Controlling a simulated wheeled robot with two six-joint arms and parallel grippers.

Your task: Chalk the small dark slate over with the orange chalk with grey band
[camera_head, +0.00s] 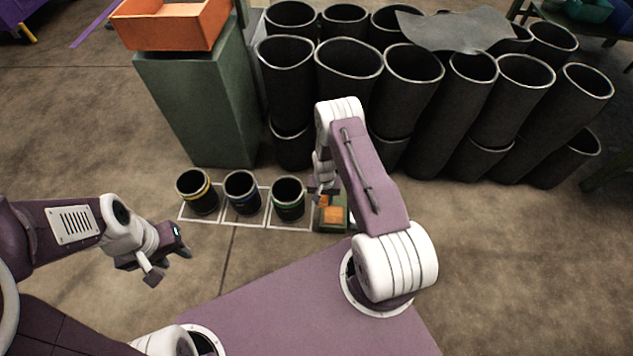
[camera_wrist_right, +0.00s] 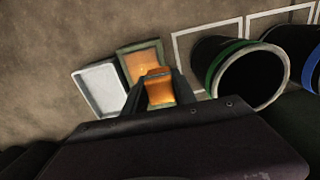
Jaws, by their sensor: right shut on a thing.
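The small slate (camera_head: 334,226) lies on the floor below my right gripper, with a green frame and orange colour over its visible face. It also shows in the right wrist view (camera_wrist_right: 141,59), partly covered by the gripper. My right gripper (camera_head: 323,194) is shut on the orange chalk (camera_wrist_right: 159,92), whose dark greyish end shows in the right wrist view. The chalk is over the slate's edge in that view; I cannot tell whether it touches. My left gripper (camera_head: 168,263) is open and empty at the left, well away from the slate.
A white shallow tray (camera_wrist_right: 99,91) lies beside the slate. Black sleeves with yellow (camera_head: 198,191), blue (camera_head: 242,192) and green (camera_head: 288,198) bands stand in white floor squares. Large black tubes (camera_head: 348,72) are stacked behind. An orange bin (camera_head: 172,27) sits on a green pedestal (camera_head: 200,110).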

